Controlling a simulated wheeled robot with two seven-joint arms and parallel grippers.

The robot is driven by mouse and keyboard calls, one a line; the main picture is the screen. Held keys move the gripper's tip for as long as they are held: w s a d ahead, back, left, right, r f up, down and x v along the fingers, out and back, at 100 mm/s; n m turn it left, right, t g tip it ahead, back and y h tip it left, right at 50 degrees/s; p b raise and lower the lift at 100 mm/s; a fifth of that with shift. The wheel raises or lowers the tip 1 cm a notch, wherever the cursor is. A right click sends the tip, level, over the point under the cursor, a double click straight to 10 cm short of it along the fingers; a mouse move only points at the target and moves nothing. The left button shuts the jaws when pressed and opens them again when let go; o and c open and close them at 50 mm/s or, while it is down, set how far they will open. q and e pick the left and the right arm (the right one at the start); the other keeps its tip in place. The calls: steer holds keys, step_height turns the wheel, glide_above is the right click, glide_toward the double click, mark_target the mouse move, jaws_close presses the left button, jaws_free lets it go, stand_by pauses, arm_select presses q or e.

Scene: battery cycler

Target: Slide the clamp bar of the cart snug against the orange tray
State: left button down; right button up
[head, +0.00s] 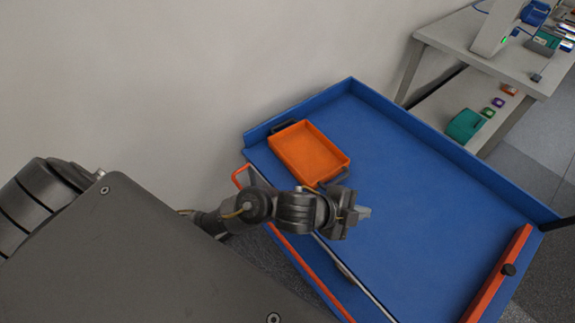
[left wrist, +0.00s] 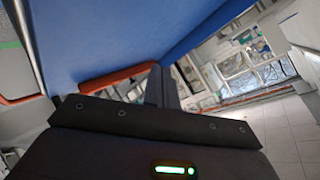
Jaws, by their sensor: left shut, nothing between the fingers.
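The orange tray (head: 309,152) lies on the blue cart top (head: 420,200) near its far left corner, with dark handles at its ends. The clamp bar (head: 497,278) is an orange-red bar with a black knob, across the right end of the cart, well apart from the tray. It seems to show as a red strip in the left wrist view (left wrist: 112,78). My left gripper (head: 363,212) is over the cart, just right of the tray's near corner, shut and empty. Its fingers show in the left wrist view (left wrist: 162,86). My right gripper is not in view.
A raised blue rim (head: 455,150) runs along the cart's far side. A metal rail (head: 355,278) and an orange-red edge run along the near side. A grey bench (head: 480,55) with equipment stands behind at upper right. The cart top between tray and bar is clear.

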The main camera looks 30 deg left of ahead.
arm_select(q)
steer(key=w+a+m+g+y, duration=0.2)
steer(key=a+m+g+y, duration=0.2)
steer(key=a+m, duration=0.7)
steer(key=w+a+m+g+y, duration=0.2)
steer(key=a+m+g+y, duration=0.4)
steer(key=a, duration=0.9)
steer(key=f+h, duration=0.1)
steer(key=f, duration=0.4)
steer(key=f+m+t+h, duration=0.1)
steer(key=f, duration=0.4)
steer(key=shift+w+d+b, duration=0.2)
steer(key=shift+b, duration=0.2)
steer(key=w, duration=0.2)
steer(key=shift+w+d+r+p, duration=0.1)
steer(key=shift+w+r+p, duration=0.2)
steer(key=shift+w, duration=0.75)
